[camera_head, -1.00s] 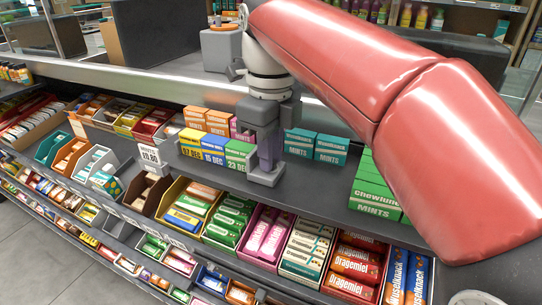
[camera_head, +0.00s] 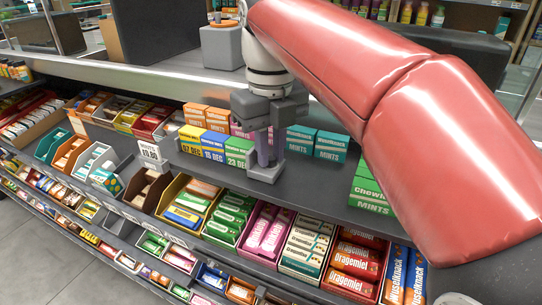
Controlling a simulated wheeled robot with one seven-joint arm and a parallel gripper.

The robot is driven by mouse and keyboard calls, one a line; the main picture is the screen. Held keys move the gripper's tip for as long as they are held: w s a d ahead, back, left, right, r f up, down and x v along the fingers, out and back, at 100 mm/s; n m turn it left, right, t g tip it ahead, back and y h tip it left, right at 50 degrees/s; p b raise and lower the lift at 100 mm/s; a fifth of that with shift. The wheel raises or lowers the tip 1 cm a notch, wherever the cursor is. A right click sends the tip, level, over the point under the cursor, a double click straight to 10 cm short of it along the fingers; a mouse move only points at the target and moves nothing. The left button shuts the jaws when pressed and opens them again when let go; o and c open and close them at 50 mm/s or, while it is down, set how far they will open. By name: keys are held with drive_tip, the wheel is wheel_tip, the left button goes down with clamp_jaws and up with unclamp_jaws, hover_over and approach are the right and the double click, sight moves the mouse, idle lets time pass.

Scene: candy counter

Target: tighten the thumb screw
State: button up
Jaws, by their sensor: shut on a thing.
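My gripper (camera_head: 266,168) points down at the middle of the shelf top, just right of the green box marked 23 DEC. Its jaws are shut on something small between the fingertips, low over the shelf. The thumb screw cannot be made out by itself; the grey fingers hide what they hold, which I take to be the screw. How far the screw is turned does not show.
Yellow (camera_head: 191,139), blue (camera_head: 214,147) and green (camera_head: 239,153) date boxes stand close left. Teal mint boxes (camera_head: 330,147) stand right, with green boxes (camera_head: 369,190) beyond. A price sign (camera_head: 150,152) stands left. Candy trays (camera_head: 305,248) fill the lower front.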

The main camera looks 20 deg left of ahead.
drive_tip(key=o, duration=0.5)
drive_tip(key=shift+r, duration=2.5)
